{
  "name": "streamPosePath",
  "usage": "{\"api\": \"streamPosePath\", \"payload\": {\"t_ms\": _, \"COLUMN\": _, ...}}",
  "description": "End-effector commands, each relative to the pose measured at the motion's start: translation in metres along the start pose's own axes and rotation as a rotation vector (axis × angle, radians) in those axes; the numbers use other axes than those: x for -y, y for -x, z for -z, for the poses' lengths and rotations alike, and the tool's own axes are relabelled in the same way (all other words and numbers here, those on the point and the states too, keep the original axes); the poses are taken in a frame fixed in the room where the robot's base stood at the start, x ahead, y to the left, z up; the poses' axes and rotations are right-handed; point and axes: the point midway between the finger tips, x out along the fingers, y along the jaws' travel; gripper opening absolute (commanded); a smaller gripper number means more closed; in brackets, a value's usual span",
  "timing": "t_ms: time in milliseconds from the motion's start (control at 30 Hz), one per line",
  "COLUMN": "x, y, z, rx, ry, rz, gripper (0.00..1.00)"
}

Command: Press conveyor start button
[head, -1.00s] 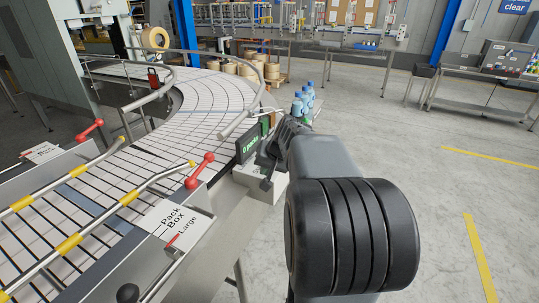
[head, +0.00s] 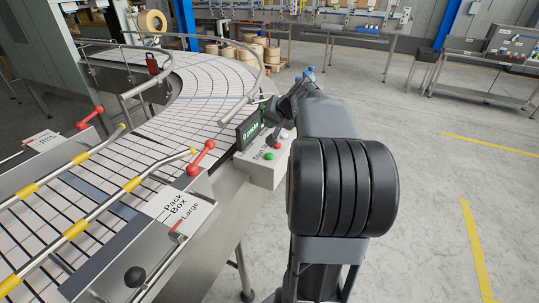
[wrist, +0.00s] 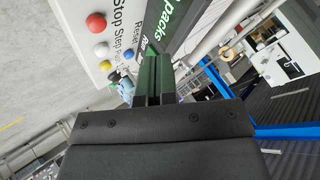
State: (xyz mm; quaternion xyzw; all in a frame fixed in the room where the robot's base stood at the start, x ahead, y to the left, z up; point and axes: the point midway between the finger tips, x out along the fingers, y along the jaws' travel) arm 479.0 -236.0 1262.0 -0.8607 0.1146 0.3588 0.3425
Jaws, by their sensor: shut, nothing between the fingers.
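The conveyor control box (head: 258,175) is a light grey panel beside the belt. A green button (head: 269,156) sits on it by the word "Start" and is uncovered in the head view. The wrist view shows a red button (wrist: 96,22), a white button (wrist: 102,49) and a yellow button (wrist: 105,65), by the labels "Stop", "Step" and "Reset"; the green button is not clearly visible there. My gripper (wrist: 154,62) is shut and empty, its fingers beside the display (wrist: 183,28). In the head view, it is beyond the green button, near the display (head: 250,130), partly hidden by my arm.
The curved conveyor (head: 190,95) runs along the left with metal rails. Red-handled rail clamps (head: 202,158) and a "Pack Box Large" plate (head: 182,208) stand near the box. Blue-capped bottles (head: 311,73) are partly hidden behind my arm. The floor to the right is open.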

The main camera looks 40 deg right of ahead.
Motion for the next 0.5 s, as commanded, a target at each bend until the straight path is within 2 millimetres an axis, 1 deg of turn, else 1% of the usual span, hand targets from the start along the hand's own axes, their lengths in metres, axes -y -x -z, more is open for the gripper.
{"api": "streamPosePath", "payload": {"t_ms": 267, "x": -0.012, "y": -0.016, "z": -0.012, "rx": 0.002, "ry": -0.001, "rz": -0.002, "gripper": 0.00}}
{"api": "streamPosePath", "payload": {"t_ms": 500, "x": -0.027, "y": -0.037, "z": -0.028, "rx": 0.002, "ry": -0.002, "rz": -0.002, "gripper": 0.00}}
